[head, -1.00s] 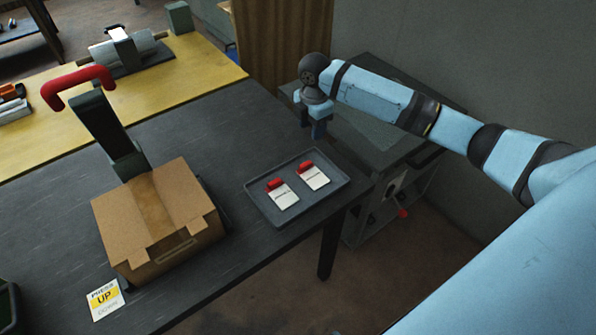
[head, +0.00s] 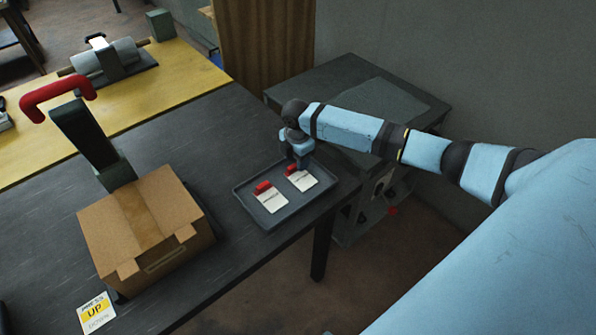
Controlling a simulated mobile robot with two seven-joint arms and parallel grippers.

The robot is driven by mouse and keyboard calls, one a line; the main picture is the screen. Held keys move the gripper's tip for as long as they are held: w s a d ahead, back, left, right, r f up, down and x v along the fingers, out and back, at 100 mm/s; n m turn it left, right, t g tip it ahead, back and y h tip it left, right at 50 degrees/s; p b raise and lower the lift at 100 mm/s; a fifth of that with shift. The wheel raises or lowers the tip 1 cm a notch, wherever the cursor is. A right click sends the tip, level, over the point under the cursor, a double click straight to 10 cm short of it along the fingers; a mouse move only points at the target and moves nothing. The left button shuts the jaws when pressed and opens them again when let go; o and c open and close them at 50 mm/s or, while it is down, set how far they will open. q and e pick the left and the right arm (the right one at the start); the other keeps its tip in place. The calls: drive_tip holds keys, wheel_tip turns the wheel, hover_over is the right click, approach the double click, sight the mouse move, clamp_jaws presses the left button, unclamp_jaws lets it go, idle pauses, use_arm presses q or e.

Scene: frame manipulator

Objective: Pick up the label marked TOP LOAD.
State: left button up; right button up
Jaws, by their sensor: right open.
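Two white labels with red grips lie side by side in a shallow grey tray (head: 243,202) on the dark table. The left label (head: 271,201) shows whole with its red grip (head: 263,187). The right label (head: 304,181) has its red grip (head: 291,170) partly hidden by my gripper. The print on both is too small to read, so I cannot tell which says TOP LOAD. My right gripper (head: 299,164) is open, pointing down at the right label's red grip; I cannot tell whether it touches. My left gripper is not in view.
A cardboard box (head: 143,232) stands left of the tray with a dark post and red handle (head: 58,90) behind it. A PRESS UP DOWN card (head: 96,313) lies at the table's front edge. A grey cabinet (head: 370,100) stands behind my right arm.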

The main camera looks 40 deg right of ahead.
drive_tip(key=shift+f, duration=0.8)
clamp_jaws()
drive_tip(key=shift+r, duration=0.2)
